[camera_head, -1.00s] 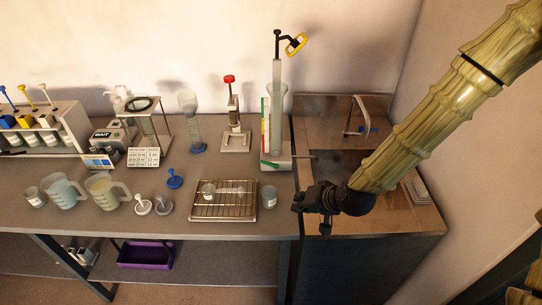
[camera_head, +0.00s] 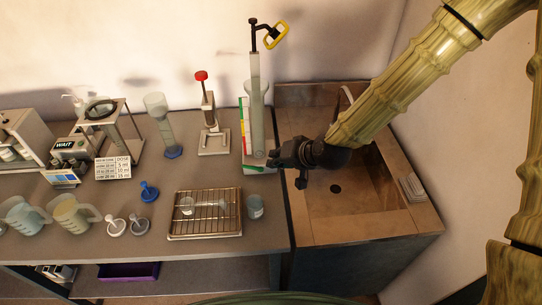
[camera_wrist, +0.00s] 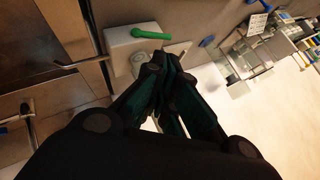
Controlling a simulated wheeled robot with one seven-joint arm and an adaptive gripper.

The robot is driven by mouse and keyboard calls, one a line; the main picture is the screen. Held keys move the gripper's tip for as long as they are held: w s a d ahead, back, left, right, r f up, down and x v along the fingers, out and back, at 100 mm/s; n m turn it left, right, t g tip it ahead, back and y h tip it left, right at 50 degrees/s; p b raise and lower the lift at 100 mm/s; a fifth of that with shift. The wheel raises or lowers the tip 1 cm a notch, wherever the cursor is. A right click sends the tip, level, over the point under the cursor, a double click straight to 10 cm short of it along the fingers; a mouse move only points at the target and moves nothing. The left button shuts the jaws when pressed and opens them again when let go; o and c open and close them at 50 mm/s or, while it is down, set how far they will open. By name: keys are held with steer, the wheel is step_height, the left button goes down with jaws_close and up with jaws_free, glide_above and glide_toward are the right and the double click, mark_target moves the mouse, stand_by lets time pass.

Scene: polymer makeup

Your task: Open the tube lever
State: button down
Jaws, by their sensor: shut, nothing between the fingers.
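The tall clear tube (camera_head: 258,120) stands upright on a white base at the back of the bench, beside the sink. A green lever (camera_wrist: 150,34) lies across the white base (camera_wrist: 119,48) in the wrist view. In the head view the lever is small and partly hidden near my gripper. My gripper (camera_head: 276,162) is black, shut and empty, just right of the tube's base. In the wrist view its closed fingertips (camera_wrist: 164,74) point toward the base, with the lever beyond them. I cannot tell whether they touch the base; the lever appears apart from them.
A sink (camera_head: 345,205) with a faucet is at the right. A wire rack (camera_head: 205,222) and a small cup (camera_head: 255,207) are in front of the tube. A red-topped stand (camera_head: 213,130) is left of it.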

mark_target(252, 166)
steer(key=shift+p+x, duration=2.2)
steer(key=shift+x, duration=4.2)
steer(key=shift+f, duration=0.15)
steer(key=shift+d, duration=0.15)
